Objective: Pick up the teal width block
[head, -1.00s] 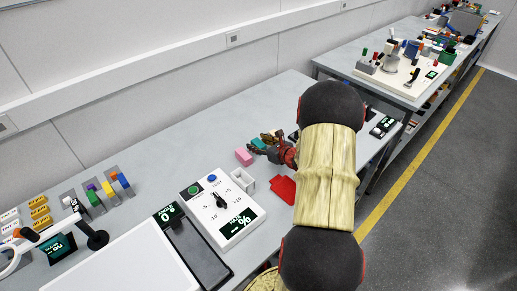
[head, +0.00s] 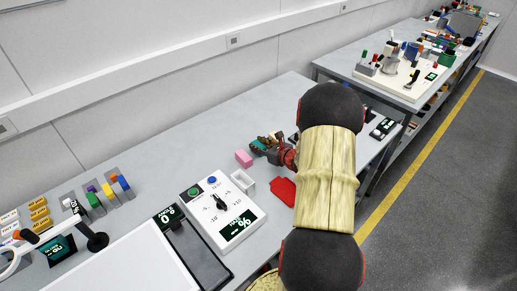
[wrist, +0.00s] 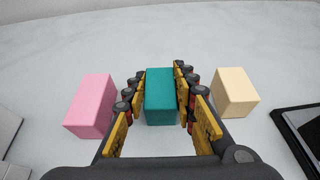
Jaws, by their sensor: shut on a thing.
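The teal width block (wrist: 160,97) stands between the two fingers of my gripper (wrist: 160,100) in the wrist view. The yellow finger pads press against its left and right sides, so the gripper is shut on it. The block appears to be at the table surface; I cannot tell whether it is lifted. In the head view my gripper (head: 266,145) is low over the table, left of my arm, and only a bit of the teal block (head: 260,139) shows there, mostly hidden by the fingers.
A pink block (wrist: 92,105) stands to the left of the gripper and a cream block (wrist: 235,92) to the right, both apart from it. A dark-framed device (wrist: 300,130) is at the right edge. A red mat (head: 283,190) and a white open box (head: 243,182) lie nearby.

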